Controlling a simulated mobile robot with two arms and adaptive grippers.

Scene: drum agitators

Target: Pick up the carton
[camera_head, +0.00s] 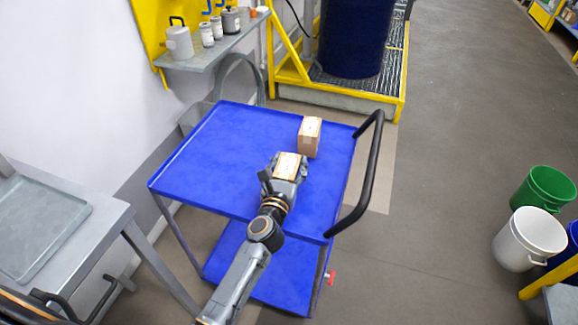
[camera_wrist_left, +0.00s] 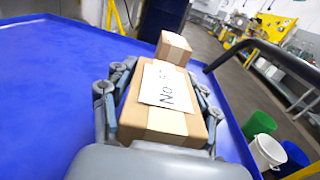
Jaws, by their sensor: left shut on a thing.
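A brown carton (camera_head: 287,166) with a pale label is between the fingers of my left gripper (camera_head: 288,167), over the blue cart top. In the left wrist view the carton (camera_wrist_left: 163,100) shows a white label with dark lettering and a strip of tape, and the fingers of my left gripper (camera_wrist_left: 160,95) are shut on its two sides. I cannot tell whether the carton touches the cart top. A second carton (camera_head: 310,138) stands just beyond it on the cart, and it also shows in the left wrist view (camera_wrist_left: 173,48). My right gripper is not in view.
The blue cart (camera_head: 215,150) has a raised rim and a black handle (camera_head: 368,170) at its right; its left half is clear. A grey table (camera_head: 85,240) stands at left. Green (camera_head: 545,188) and white (camera_head: 528,240) buckets stand on the floor at right.

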